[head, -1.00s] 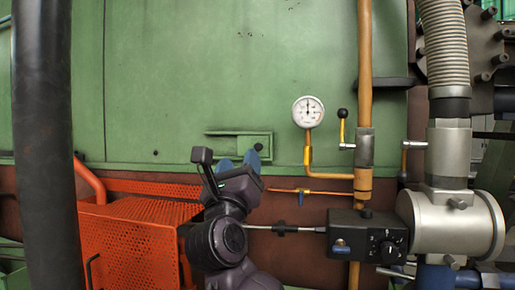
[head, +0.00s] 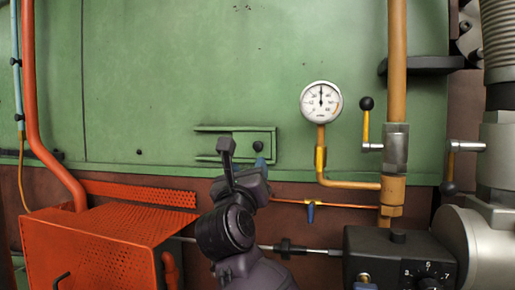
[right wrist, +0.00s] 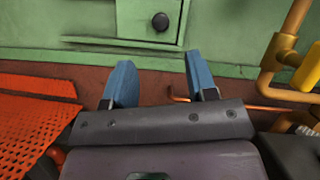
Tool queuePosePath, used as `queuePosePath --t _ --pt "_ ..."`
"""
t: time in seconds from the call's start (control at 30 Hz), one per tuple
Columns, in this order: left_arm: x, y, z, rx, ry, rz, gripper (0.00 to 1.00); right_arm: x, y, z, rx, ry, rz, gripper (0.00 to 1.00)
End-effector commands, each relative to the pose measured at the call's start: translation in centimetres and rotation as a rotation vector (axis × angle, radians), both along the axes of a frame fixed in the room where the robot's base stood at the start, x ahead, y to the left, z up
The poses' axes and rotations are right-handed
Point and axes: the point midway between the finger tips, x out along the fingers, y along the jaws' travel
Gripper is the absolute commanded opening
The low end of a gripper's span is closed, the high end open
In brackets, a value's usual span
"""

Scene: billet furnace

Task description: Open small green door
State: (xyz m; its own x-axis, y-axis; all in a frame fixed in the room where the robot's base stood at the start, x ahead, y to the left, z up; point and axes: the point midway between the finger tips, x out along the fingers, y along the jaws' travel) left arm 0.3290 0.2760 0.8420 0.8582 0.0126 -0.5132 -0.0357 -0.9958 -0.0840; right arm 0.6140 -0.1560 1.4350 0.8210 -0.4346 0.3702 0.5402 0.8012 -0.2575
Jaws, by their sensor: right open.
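The small green door (head: 230,145) is a flat panel low on the green furnace wall, set between short rails, with a round black knob (head: 258,146) near its right end. It looks shut. My right gripper (head: 260,163) is just below the knob in the head view, and its arm hides part of the door's lower edge. In the right wrist view the two blue fingers (right wrist: 160,85) are spread apart with nothing between them. The knob (right wrist: 160,21) is beyond the fingertips there, apart from them. My left gripper is not in view.
An orange perforated guard (head: 90,240) stands at lower left. A pressure gauge (head: 321,102) and yellow pipe (head: 397,60) are to the right of the door. A black control box (head: 400,258) sits at lower right. The wall above the door is clear.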

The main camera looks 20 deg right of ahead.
Motion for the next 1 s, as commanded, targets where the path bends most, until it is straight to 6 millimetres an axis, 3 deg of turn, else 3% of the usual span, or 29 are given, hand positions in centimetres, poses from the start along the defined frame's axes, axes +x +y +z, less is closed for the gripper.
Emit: queuePosePath --t 0.17,0.53,1.0 --pt "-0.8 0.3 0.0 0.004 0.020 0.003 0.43 2.3 -1.3 1.3 -0.003 0.000 -0.004 0.52" --pt "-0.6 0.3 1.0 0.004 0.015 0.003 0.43 6.9 -3.7 3.3 -0.003 0.001 -0.002 0.52" --pt "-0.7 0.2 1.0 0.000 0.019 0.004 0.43 8.1 -4.3 3.6 -0.001 0.000 -0.001 0.52"
